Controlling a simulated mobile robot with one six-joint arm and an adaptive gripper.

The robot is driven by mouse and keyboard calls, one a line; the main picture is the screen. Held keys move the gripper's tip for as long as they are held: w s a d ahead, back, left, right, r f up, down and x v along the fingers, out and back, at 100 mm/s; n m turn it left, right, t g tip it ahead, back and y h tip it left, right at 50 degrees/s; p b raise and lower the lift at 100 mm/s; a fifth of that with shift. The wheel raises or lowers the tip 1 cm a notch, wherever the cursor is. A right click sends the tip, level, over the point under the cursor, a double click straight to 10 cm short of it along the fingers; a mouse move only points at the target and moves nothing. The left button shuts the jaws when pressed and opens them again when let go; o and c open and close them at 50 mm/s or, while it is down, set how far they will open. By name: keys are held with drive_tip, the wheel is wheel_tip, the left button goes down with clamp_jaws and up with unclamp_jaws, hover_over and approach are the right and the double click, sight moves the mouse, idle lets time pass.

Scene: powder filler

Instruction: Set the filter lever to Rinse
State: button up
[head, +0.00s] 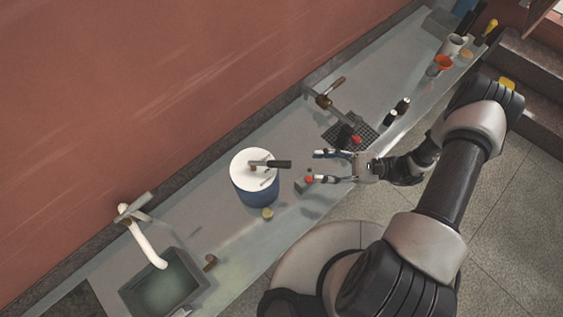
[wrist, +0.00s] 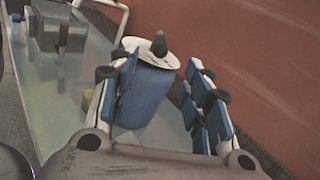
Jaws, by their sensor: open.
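A blue drum-shaped filter body (head: 258,190) with a white top (head: 245,161) stands on the counter left of my gripper. A lever (head: 278,164) with a dark handle lies across the white top, its handle pointing right towards my gripper. My gripper (head: 317,166) is open and empty, apart from the lever, with its fingers pointing left at it. In the wrist view the blue body (wrist: 146,96) shows between the two fingers, and the lever's dark end (wrist: 159,44) shows above the white top (wrist: 140,50). No setting label can be read.
A sink (head: 165,287) with a white spout (head: 147,245) is at the lower left. A small yellowish object (head: 267,213) sits before the filter. A dark grate (head: 338,137), small bottles (head: 403,104) and an orange funnel-like item (head: 443,62) are farther right along the counter.

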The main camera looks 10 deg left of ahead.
sight(281, 164)
drive_tip(key=a, duration=0.8)
drive_tip(key=s+a+b, duration=0.1)
drive_tip(key=a, duration=0.2)
drive_tip(key=shift+a, duration=0.4)
clamp_jaws()
